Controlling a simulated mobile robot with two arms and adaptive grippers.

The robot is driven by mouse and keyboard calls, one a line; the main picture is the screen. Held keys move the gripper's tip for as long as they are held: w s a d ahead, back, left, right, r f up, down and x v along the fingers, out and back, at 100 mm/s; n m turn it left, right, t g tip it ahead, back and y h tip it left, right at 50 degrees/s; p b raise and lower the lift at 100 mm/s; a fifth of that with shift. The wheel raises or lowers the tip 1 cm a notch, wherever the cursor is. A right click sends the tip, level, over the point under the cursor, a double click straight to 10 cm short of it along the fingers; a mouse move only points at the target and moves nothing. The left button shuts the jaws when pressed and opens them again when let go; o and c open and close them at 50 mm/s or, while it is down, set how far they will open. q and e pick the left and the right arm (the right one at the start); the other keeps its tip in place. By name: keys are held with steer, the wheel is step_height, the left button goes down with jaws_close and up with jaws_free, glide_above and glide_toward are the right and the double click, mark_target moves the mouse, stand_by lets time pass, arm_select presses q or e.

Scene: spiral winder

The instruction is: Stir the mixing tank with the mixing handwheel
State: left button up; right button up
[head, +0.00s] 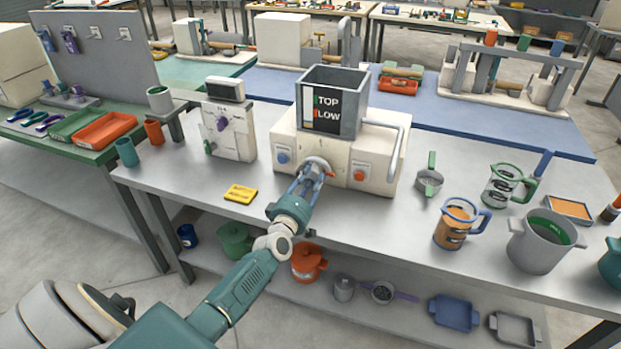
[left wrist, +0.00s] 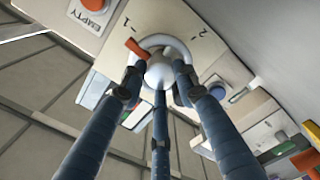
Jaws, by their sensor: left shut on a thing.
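The mixing tank (head: 333,98) is a grey square open-topped hopper marked TOP and LOW on a cream machine body (head: 376,150). The mixing handwheel (head: 318,165) is a pale ring low on the machine's front, between a blue button and an orange-red button. In the left wrist view the handwheel (left wrist: 165,43) shows a white hub, an orange mark on its rim, and a plate numbered 1 and 2. My left gripper (head: 309,178) is shut on the handwheel, its blue fingers (left wrist: 158,85) around the hub. The fingers partly hide the wheel. My right gripper does not show.
A control box (head: 230,130) with a purple knob stands left of the machine. A yellow block (head: 241,194) lies on the table in front. A strainer (head: 429,180), jugs (head: 460,223) and a grey pot (head: 542,240) stand to the right. Bare tabletop lies between.

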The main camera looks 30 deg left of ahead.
arm_select(q)
steer(key=shift+d+f+m, duration=0.15)
steer(key=shift+f+m, duration=0.05)
steer(key=shift+m, duration=0.4)
steer(key=o, duration=1.1)
steer(key=v, duration=1.2)
